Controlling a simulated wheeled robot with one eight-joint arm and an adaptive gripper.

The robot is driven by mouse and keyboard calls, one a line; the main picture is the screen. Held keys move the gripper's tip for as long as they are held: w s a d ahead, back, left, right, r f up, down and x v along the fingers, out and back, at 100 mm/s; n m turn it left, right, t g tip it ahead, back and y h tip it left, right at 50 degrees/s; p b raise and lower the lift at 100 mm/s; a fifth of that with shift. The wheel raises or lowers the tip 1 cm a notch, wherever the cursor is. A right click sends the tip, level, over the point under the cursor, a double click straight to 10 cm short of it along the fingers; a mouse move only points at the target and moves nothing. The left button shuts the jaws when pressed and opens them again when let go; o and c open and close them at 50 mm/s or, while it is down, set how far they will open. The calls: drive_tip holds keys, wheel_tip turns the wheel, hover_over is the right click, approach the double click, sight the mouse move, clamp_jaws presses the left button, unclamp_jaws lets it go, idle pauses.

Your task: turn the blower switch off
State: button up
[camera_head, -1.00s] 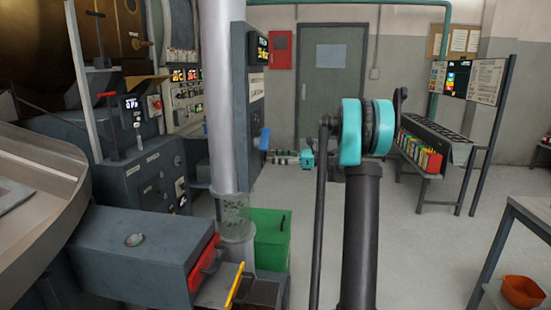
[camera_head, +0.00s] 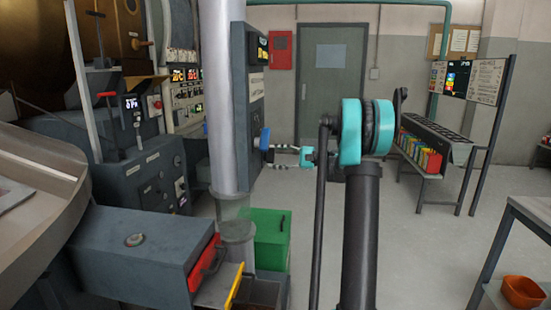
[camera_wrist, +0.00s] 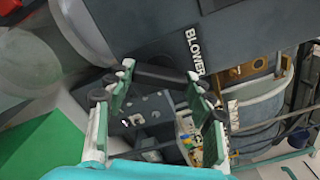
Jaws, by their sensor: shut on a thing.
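The blower switch shows as a blue handle (camera_head: 265,140) on the side of the grey panel (camera_head: 256,95) behind the pale column. My gripper (camera_head: 275,149) reaches in from the right, with its fingertips at the handle. In the wrist view my gripper (camera_wrist: 161,73) has its fingers a handle's length apart, shut on a dark bar (camera_wrist: 160,74) that spans between the tips. This bar appears to be the switch handle, in shadow. The label "BLOWER" (camera_wrist: 195,52) is on the grey panel just beside it. The handle's mount is partly hidden.
A pale vertical column (camera_head: 222,100) stands just left of the panel. A green box (camera_head: 270,238) is on the floor below. A grey drawer unit (camera_head: 140,250) with a red front is at the lower left. The floor to the right is open up to a bench (camera_head: 430,150).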

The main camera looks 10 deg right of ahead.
drive_tip(key=n, duration=0.6)
drive_tip(key=shift+n, duration=0.4)
idle(0.4)
drive_tip(key=o, duration=1.2)
drive_tip(key=shift+c, duration=0.2)
drive_tip(key=v, duration=1.2)
